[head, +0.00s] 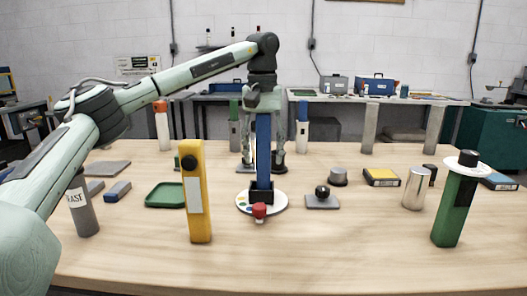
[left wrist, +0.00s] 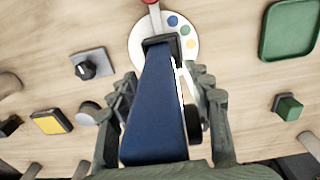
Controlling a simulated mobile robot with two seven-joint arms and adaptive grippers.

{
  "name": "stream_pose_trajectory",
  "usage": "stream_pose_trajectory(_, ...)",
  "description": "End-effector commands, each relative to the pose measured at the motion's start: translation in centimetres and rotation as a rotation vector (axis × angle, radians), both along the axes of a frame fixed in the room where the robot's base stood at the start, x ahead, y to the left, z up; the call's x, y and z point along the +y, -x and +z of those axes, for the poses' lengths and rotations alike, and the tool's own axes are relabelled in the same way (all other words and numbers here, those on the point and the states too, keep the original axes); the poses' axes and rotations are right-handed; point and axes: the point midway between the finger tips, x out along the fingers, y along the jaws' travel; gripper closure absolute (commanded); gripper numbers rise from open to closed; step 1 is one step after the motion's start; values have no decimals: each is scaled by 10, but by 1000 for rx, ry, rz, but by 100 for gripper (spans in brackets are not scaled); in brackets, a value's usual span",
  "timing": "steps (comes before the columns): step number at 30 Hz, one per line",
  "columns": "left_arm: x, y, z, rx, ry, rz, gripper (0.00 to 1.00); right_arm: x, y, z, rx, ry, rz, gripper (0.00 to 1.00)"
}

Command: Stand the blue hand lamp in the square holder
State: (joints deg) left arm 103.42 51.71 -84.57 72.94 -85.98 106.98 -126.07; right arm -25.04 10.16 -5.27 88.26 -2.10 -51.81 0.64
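The blue hand lamp (head: 263,150) stands upright with its lower end in the black square holder (head: 261,196). The holder sits on a round white base (head: 280,203) with coloured dots and a red knob. My left gripper (head: 263,165) points down over the lamp from above. Its two fingers are spread on either side of the lamp, with gaps visible. In the left wrist view the lamp (left wrist: 155,110) runs between the open fingers (left wrist: 168,78) down into the holder (left wrist: 160,41). The exact depth of the seat is hard to see. My right gripper is out of view.
A yellow lamp (head: 196,195) stands front left, a green one (head: 453,212) with a white collar front right. A green tray (head: 166,194), a grey plate with a black knob (head: 322,200) and a metal cylinder (head: 414,188) lie around. The table's front middle is clear.

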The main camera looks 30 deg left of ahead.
Motion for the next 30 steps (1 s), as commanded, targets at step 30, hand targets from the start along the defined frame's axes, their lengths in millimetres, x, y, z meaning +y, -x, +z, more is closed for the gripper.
stream_pose_trajectory(30,1,1,120,-1,-1,-1,51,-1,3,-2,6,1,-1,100)
